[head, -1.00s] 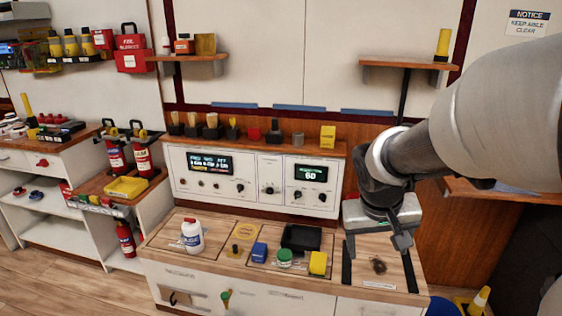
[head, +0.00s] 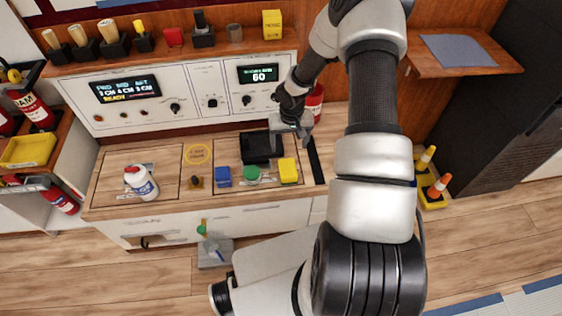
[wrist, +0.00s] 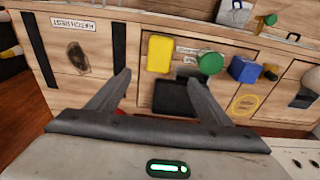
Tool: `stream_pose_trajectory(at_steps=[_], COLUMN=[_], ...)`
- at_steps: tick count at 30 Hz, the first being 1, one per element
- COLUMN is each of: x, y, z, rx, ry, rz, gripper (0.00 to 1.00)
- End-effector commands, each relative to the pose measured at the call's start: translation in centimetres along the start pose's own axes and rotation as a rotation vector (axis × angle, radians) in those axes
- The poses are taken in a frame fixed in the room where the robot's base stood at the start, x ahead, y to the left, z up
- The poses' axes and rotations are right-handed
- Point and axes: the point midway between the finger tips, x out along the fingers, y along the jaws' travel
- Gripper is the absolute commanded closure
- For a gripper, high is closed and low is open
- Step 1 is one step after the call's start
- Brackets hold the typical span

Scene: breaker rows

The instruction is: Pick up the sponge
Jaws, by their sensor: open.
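The sponge appears to be the yellow block (head: 288,170) near the right end of the row of small items on the wooden counter (head: 112,190). In the wrist view the yellow block (wrist: 159,53) lies just beyond the fingertips, apart from them. My gripper (head: 305,132) hangs over the counter's back right, behind and slightly right of the block in the head view. In the wrist view my gripper (wrist: 156,75) is open, with nothing between its fingers.
A blue block (head: 223,176) and a black tray (head: 262,147) are near. A white bottle (head: 141,183) stands at the left. A control panel (head: 180,90) rises behind the counter.

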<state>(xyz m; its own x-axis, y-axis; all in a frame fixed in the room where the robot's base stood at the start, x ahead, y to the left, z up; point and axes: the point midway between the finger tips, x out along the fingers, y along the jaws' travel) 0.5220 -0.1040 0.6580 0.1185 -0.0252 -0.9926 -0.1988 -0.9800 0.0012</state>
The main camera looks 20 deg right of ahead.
Motion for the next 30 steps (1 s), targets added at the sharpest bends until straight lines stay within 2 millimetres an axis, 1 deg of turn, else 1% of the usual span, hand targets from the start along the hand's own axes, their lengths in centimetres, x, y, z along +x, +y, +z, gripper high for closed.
stream_pose_trajectory(at_steps=[5,12,15,18,23,26,30], x=[3.4,8.7,10.4,11.5,12.3,13.6,15.8], y=[-0.1,-0.1,0.0,0.0,0.0,0.1,0.1], z=[0.2,0.2,0.2,0.1,0.2,0.3,0.4], rx=[0.0,0.0,0.0,0.0,0.001,0.002,0.002], ry=[-0.004,-0.004,-0.003,-0.002,-0.002,-0.003,-0.003], rz=[-0.002,-0.002,-0.002,-0.001,-0.001,-0.002,-0.002], gripper=[0.27,0.27,0.27,0.27,0.27,0.27,0.27])
